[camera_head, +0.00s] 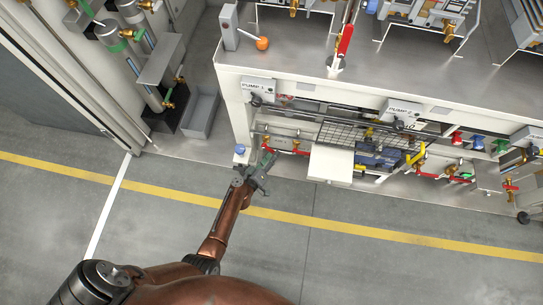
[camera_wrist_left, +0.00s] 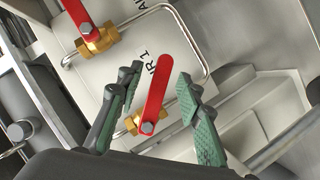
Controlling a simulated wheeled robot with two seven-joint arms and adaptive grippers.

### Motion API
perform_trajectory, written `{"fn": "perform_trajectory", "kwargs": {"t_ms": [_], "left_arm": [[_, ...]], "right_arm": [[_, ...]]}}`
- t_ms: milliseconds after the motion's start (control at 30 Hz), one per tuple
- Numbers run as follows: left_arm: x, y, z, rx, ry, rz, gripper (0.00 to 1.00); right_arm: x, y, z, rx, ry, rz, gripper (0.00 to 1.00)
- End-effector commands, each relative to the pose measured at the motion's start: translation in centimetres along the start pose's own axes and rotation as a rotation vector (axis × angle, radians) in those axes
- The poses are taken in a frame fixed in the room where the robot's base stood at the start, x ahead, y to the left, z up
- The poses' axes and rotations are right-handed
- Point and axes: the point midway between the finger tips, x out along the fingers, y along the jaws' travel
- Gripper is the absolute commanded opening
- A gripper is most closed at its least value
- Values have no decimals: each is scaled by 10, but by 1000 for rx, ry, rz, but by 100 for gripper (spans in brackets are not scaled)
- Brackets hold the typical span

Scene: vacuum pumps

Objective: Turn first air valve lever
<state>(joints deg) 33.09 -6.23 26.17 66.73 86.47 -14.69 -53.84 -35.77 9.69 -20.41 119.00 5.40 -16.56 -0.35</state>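In the left wrist view a red lever (camera_wrist_left: 155,95) on a brass valve (camera_wrist_left: 131,124) stands between the two fingers of my left gripper (camera_wrist_left: 157,82). There is a gap between the lever and each green-padded finger, so the gripper is open and not holding it. The lever's lower end has a grey bolt head. A second red lever (camera_wrist_left: 78,15) with a brass valve (camera_wrist_left: 98,42) sits at the upper left, beyond the fingers. In the head view my left gripper (camera_head: 263,170) is at the bench's lower left front and partly covers the valve area. My right gripper is not in view.
A pale plate (camera_wrist_left: 115,95) with partly hidden lettering and a bent metal rod (camera_wrist_left: 200,45) lie behind the levers. In the head view a white box (camera_head: 330,164) juts out right of the gripper. A grey bin (camera_head: 200,115) stands left. The floor (camera_head: 370,265) in front is clear.

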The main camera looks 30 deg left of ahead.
Motion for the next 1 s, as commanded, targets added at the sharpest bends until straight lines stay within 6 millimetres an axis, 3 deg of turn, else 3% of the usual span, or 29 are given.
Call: {"fn": "perform_trajectory", "kwargs": {"t_ms": [500, 1000], "left_arm": [[-49, 2, -1, 0, 1, 1, 33], [-56, 0, 0, 0, 0, 0, 33]], "right_arm": [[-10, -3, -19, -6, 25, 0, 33], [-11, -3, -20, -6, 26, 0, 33]]}}
